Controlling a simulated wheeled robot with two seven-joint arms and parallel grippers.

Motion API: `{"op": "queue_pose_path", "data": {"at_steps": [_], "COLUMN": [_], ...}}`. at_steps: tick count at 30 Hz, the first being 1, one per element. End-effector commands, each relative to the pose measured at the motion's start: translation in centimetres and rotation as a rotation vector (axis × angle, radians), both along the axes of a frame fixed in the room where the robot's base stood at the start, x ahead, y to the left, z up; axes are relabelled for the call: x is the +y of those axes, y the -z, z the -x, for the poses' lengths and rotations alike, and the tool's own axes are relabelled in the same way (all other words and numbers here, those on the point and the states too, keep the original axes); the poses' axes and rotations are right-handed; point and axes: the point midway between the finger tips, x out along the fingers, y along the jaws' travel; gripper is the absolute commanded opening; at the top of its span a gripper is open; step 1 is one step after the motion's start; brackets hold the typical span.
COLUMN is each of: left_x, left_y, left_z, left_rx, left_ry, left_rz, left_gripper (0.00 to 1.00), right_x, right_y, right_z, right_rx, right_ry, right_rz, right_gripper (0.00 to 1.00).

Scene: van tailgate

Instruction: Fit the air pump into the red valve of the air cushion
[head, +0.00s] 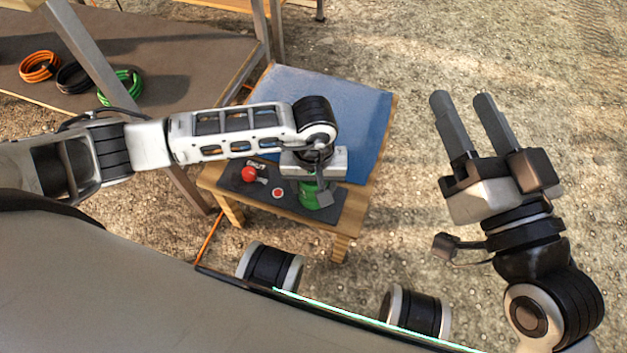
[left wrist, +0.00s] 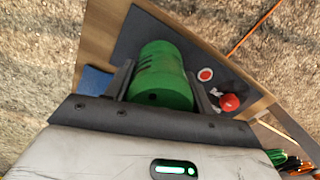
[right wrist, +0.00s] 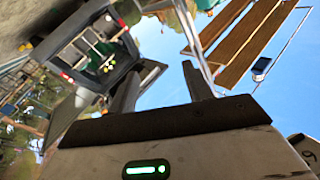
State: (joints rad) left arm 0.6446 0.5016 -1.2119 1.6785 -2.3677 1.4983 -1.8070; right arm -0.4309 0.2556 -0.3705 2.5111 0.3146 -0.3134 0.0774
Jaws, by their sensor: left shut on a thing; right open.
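A green cylindrical air pump (head: 308,198) is in my left gripper (head: 312,186), over the dark grey mat (head: 262,196) on a small wooden table. In the left wrist view, the pump (left wrist: 158,72) fills the space between the two fingers. Its lower end is hidden, so I cannot tell whether it touches the mat. Beside it on the mat are a flat red disc with a pale ring (left wrist: 205,74) and a red ball-shaped knob (head: 249,174). A flat blue sheet (head: 335,105) covers the table's far part. My right gripper (head: 460,98) is open and empty, off to the right.
A brown bench (head: 180,50) at upper left carries orange, black and green cable coils (head: 120,90). A grey metal leg (head: 90,55) stands near my left arm. Two dark rollers (head: 270,266) lie in front of the table. Ground right of the table is clear.

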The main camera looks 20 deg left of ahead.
Motion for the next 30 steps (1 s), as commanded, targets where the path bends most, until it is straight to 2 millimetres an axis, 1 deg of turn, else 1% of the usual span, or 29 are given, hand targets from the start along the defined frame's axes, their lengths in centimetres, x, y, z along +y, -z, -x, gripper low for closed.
{"op": "queue_pose_path", "data": {"at_steps": [6, 7, 9, 17, 20, 21, 23, 24, 26, 28, 30], "left_x": [0.0, 0.0, 0.0, 0.0, 0.0, 0.0, 0.0, 0.0, 0.0, 0.0, 0.0], "left_y": [-0.1, -0.1, -0.1, 0.0, -0.6, -1.1, -2.0, -2.8, -4.2, -6.0, -7.7], "left_z": [-0.1, -0.1, -0.1, 0.0, 0.0, -0.1, -0.1, -0.1, -0.1, -0.1, -0.2], "left_rx": [-0.001, -0.002, -0.001, 0.0, -0.001, -0.002, -0.004, -0.004, -0.004, -0.005, -0.007], "left_ry": [0.0, 0.0, 0.0, 0.0, 0.0, 0.001, 0.001, 0.001, 0.001, 0.002, 0.001], "left_rz": [0.001, 0.002, 0.001, 0.0, 0.001, 0.0, 0.0, 0.0, 0.001, 0.001, 0.001], "left_gripper": [0.22, 0.62, 0.79, 0.79, 0.79, 0.79, 0.79, 0.79, 0.79, 0.79, 0.79], "right_x": [0.0, 0.0, 0.0, 0.0, 0.1, 0.2, 0.1, 0.3, 0.4, 0.6, 0.6], "right_y": [0.0, 0.0, 0.0, 0.0, -0.1, -0.2, 0.9, 1.5, 2.2, 2.9, 3.1], "right_z": [0.0, 0.0, 0.0, 0.0, 0.0, 0.0, 0.5, 0.8, 1.3, 2.0, 2.0], "right_rx": [-0.001, -0.001, -0.001, 0.0, 0.01, 0.022, 0.1, 0.156, 0.224, 0.301, 0.312], "right_ry": [0.0, 0.0, -0.001, -0.001, -0.005, -0.011, -0.012, -0.018, -0.027, -0.038, -0.033], "right_rz": [0.001, 0.001, 0.001, 0.0, -0.003, -0.007, -0.024, -0.04, -0.056, -0.071, -0.04], "right_gripper": [0.5, 0.5, 0.5, 0.5, 0.5, 0.5, 0.5, 0.5, 0.5, 0.5, 0.5]}}
